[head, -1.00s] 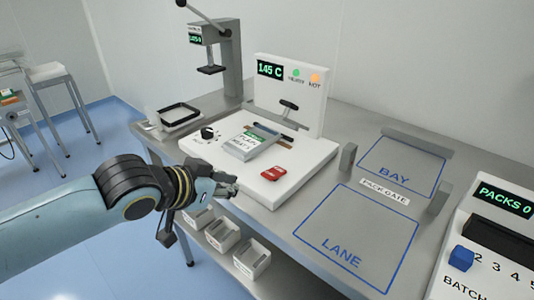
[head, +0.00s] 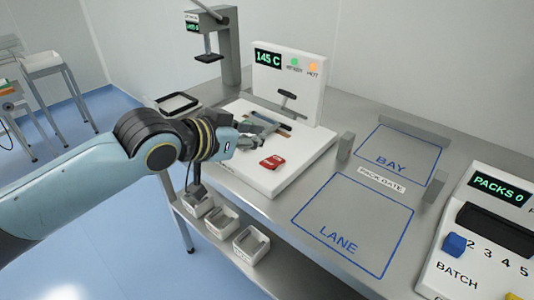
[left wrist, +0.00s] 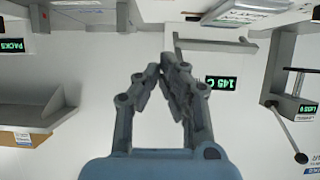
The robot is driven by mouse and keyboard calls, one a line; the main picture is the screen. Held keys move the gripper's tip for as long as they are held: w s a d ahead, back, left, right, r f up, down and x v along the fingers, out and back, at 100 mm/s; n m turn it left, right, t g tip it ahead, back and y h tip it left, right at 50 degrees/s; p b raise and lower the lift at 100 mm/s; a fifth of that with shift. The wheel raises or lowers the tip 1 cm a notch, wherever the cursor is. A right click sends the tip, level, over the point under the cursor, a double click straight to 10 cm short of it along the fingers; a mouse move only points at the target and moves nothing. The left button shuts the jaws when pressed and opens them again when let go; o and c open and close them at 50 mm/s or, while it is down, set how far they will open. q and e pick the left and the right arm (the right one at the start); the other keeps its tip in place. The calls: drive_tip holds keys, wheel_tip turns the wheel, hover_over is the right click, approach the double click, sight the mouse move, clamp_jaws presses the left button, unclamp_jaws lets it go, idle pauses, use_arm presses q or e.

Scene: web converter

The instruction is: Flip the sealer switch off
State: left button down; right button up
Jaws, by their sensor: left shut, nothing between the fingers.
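The sealer is a white unit with a flat base (head: 295,168) and an upright panel (head: 310,100). The panel has a "145 C" display (head: 268,58), which shows upside down in the left wrist view (left wrist: 221,83), plus lit green and orange lamps. A small red switch-like piece (head: 272,162) sits on the base near its front edge; its position cannot be read. My left gripper (head: 262,136) is above the base, left of and behind the red piece in the picture. Its fingertips meet, empty, in the left wrist view (left wrist: 163,68). My gripper and wrist hide the base's left part.
A dark lever (head: 288,95) sticks out from the panel. A press stand (head: 230,50) and black-rimmed tray (head: 178,104) are at back left. Small bins (head: 222,222) are below the table edge. The blue-outlined lane (head: 350,215) and bay are clear. A batch console (head: 480,240) stands right.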

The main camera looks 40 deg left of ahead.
use_arm(q)
hover_over(265, 167)
drive_tip(key=w, duration=0.2)
wheel_tip(265, 167, down, 2)
drive_tip(key=shift+s+d+f, duration=0.1)
drive_tip(key=shift+d+f, duration=0.05)
drive_tip(key=shift+f, duration=0.1)
drive_tip(key=f, duration=0.1)
drive_tip(key=s+f, duration=0.1)
drive_tip(key=shift+f, duration=0.3)
drive_tip(key=shift+s+f, duration=0.15)
drive_tip(key=shift+f, duration=0.5)
use_arm(e)
drive_tip(key=shift+d+r, duration=0.1)
drive_tip(key=shift+d, duration=0.25)
use_arm(q)
drive_tip(key=shift+s+f+t+b, duration=0.35)
drive_tip(key=shift+f+t+b, duration=0.3)
drive_tip(key=shift+b, duration=0.25)
drive_tip(key=shift+r, duration=0.1)
use_arm(e)
drive_tip(key=shift+a+f, duration=0.15)
drive_tip(key=shift+f, duration=0.4)
drive_tip(key=shift+a+f, duration=0.15)
drive_tip(key=shift+f, duration=0.35)
use_arm(q)
drive_tip(key=shift+w, duration=0.1)
